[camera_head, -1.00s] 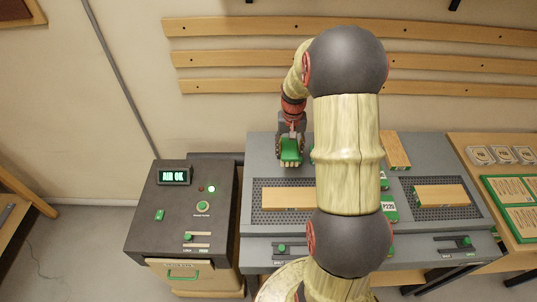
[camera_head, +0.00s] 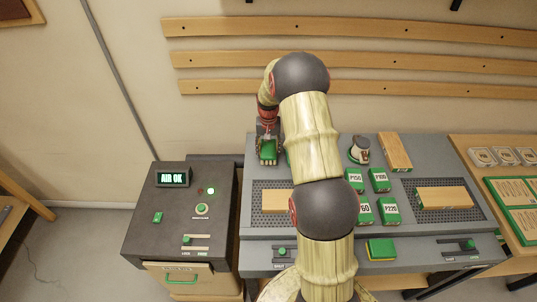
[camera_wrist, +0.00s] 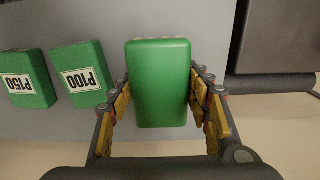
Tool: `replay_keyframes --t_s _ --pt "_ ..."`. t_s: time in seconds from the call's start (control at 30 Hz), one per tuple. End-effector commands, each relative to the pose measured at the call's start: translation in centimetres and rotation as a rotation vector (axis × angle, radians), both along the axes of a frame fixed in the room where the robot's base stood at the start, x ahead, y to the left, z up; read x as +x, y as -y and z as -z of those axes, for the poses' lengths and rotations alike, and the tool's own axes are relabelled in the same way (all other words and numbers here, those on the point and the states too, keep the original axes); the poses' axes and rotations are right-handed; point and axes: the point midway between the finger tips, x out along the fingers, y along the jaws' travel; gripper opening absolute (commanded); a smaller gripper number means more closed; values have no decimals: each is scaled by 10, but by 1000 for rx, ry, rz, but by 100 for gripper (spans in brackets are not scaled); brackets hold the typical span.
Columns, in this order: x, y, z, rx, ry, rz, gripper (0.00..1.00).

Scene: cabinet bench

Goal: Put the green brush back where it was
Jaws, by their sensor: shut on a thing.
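The green brush (camera_head: 267,153) is in my gripper (camera_head: 267,143) at the back left of the grey bench (camera_head: 253,150). In the wrist view its smooth green top (camera_wrist: 158,83) sits between the two yellow-padded fingers (camera_wrist: 159,100), which are shut on it. Its underside is hidden there. In the wrist view two labelled green blocks (camera_wrist: 82,75) lie to the left of the brush, apart from it. I cannot tell from these views whether the brush touches the bench top.
Several labelled green blocks (camera_head: 379,180), a white-and-dark tool (camera_head: 359,150) and wooden boards (camera_head: 445,197) are on the bench. A green-and-yellow pad (camera_head: 381,250) is at the front. A dark control box (camera_head: 183,225) stands left. My arm hides the bench's middle.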

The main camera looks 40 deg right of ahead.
Motion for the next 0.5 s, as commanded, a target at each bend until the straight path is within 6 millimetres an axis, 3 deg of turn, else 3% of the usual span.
replay_keyframes --t_s 0.1,0.5 --pt "0 0 18 1 -1 0 25" --pt "-1 0 22 0 0 0 25"
